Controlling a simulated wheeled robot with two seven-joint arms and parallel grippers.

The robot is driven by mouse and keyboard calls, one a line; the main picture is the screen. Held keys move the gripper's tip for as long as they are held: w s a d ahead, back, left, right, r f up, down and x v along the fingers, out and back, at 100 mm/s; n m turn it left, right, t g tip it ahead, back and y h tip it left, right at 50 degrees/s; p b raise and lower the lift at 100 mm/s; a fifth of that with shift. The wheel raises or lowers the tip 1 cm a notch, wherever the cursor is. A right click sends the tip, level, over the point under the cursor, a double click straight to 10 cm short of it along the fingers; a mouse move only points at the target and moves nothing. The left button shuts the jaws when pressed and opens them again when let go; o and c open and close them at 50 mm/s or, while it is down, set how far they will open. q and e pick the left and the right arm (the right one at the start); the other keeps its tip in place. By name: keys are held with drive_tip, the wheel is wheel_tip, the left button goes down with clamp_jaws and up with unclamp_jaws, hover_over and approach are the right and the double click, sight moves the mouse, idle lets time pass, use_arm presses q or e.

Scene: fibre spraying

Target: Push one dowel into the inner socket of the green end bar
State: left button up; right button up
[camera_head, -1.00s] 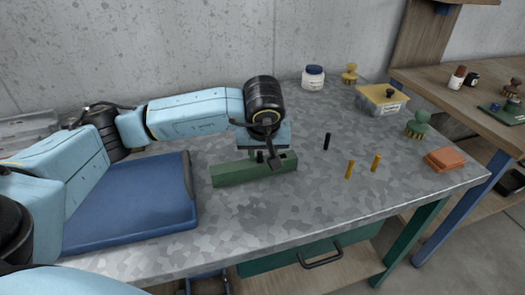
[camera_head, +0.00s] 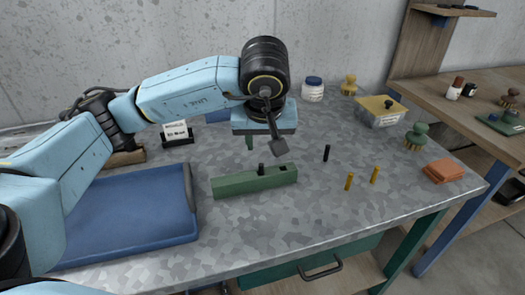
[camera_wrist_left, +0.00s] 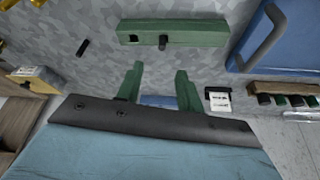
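The green end bar (camera_head: 230,187) lies on the grey table; it also shows at the top of the left wrist view (camera_wrist_left: 195,33). A short black dowel (camera_head: 261,168) stands upright in the bar near its middle, also seen in the left wrist view (camera_wrist_left: 164,42). An empty dark socket (camera_wrist_left: 133,38) shows beside it. My left gripper (camera_wrist_left: 159,80) is open and empty, above and apart from the bar. My right gripper is out of view.
A blue tray (camera_head: 130,225) lies left of the bar. A white jar (camera_head: 312,90), a yellow-lidded box (camera_head: 380,112), a green-handled brush (camera_head: 416,137) and orange cloths (camera_head: 444,172) stand behind and right. The front middle of the table is clear.

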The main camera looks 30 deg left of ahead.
use_arm(q)
drive_tip(key=shift+v, duration=1.1)
